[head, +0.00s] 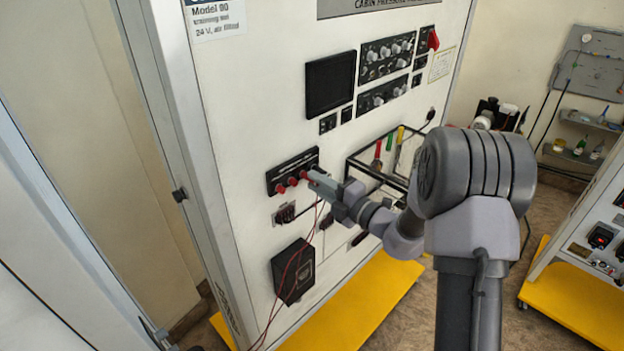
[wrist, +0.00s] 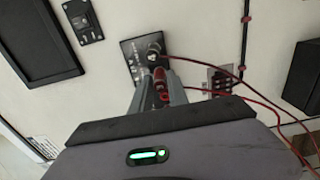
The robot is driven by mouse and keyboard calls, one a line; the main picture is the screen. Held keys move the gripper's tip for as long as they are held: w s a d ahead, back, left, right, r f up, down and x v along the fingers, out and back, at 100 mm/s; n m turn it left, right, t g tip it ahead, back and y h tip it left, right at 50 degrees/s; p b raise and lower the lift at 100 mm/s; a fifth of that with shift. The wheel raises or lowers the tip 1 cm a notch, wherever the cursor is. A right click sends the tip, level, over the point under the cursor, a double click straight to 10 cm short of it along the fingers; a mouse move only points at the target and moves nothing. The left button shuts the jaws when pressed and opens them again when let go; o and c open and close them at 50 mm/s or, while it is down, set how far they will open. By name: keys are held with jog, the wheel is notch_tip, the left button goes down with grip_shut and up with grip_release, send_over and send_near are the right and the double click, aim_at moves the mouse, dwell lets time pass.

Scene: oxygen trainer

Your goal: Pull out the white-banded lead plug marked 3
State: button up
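My gripper (head: 312,177) is at the right end of this row in the head view. In the wrist view, a red plug (wrist: 160,80) lies between the two fingers of my gripper (wrist: 159,76), with the socket strip (wrist: 131,58) just beyond. The fingers are close along both sides of the plug; whether they press on it cannot be told. No white band or number 3 can be made out.
Thin red leads (head: 296,262) hang past a black box (head: 293,271) below the strip. A small row of terminals (head: 285,214) lies under the strip. An open-framed tray (head: 365,158) with coloured handles is to the right, close to my arm.

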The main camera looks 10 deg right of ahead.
grip_shut()
jog(key=shift+s, duration=0.1)
jog(key=v, duration=0.5)
dwell(0.3)
